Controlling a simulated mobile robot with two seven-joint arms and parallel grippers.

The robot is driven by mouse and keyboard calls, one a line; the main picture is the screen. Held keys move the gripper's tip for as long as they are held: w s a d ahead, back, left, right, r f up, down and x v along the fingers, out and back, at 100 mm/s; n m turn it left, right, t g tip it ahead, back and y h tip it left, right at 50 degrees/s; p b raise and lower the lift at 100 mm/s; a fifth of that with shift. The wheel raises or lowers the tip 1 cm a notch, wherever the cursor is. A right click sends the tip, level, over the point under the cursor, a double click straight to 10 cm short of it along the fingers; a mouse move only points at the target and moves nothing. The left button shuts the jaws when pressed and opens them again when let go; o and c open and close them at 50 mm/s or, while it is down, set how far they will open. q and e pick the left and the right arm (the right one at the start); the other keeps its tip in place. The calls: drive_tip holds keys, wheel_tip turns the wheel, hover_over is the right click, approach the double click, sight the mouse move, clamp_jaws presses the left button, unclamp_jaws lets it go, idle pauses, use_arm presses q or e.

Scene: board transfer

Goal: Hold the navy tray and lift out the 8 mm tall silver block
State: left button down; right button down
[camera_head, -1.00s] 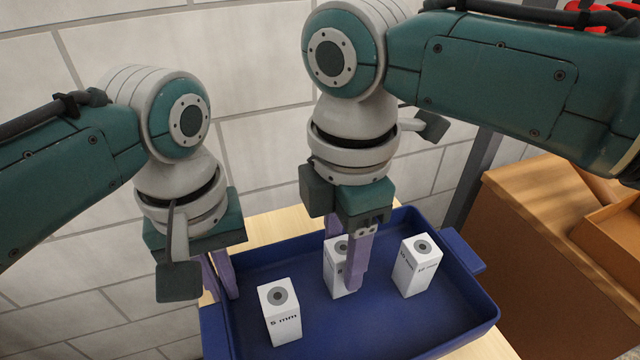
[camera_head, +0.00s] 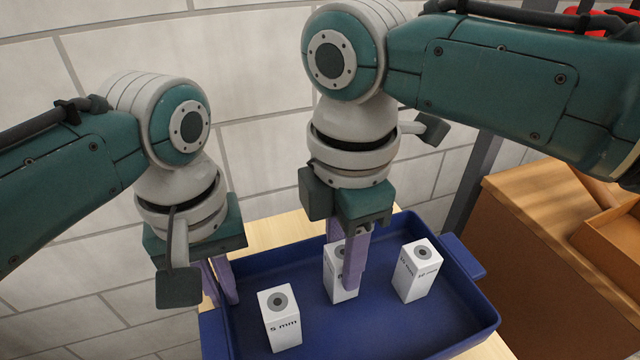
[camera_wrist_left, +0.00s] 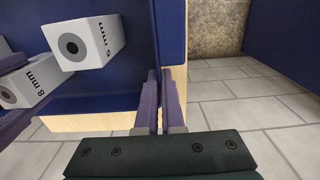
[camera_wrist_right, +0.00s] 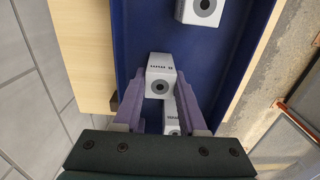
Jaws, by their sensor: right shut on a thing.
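The navy tray (camera_head: 385,336) sits on a light wooden table and holds three pale blocks. The middle block (camera_head: 336,289) stands upright between the fingers of my right gripper (camera_head: 345,268); its label reads 8 mm in the left wrist view (camera_wrist_left: 22,85). The right gripper is shut on this block, which is partly hidden by a finger. The 5 mm block (camera_head: 281,322) stands to the left and a third block (camera_head: 418,272) to the right. My left gripper (camera_head: 222,292) is at the tray's left wall, fingers close together; whether they pinch the wall is unclear.
A brown wooden box (camera_head: 540,240) stands right of the tray. A tiled wall (camera_head: 265,90) is behind. A tray handle (camera_head: 463,256) sticks out at the right. The tray floor in front of the blocks is clear.

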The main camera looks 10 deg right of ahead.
wheel_tip(320, 180, up, 10)
drive_tip(key=shift+f, duration=0.1)
use_arm(q)
drive_tip(key=c, duration=1)
unclamp_jaws()
drive_tip(key=shift+o, duration=0.2)
